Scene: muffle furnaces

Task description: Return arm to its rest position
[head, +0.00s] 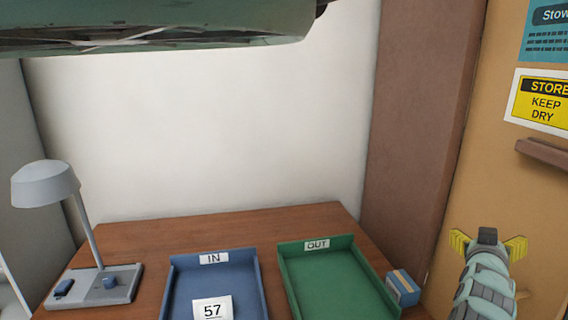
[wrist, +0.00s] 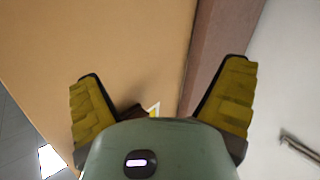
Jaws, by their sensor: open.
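My gripper (head: 488,240) is at the lower right of the head view, its yellow fingers spread apart. It is raised in front of the tan panel, to the right of the desk. In the wrist view my gripper (wrist: 162,90) shows its two yellow fingers wide apart, with nothing held between them. Beyond the fingers are the tan panel (wrist: 95,50) and a brown upright strip.
A wooden desk (head: 140,240) bears a lamp (head: 45,185), a blue IN tray (head: 245,262) with a card marked 57 (head: 212,309), and a green OUT tray (head: 335,275). A small blue box (head: 402,288) is right of it. A brown ledge (head: 545,152) juts from the panel.

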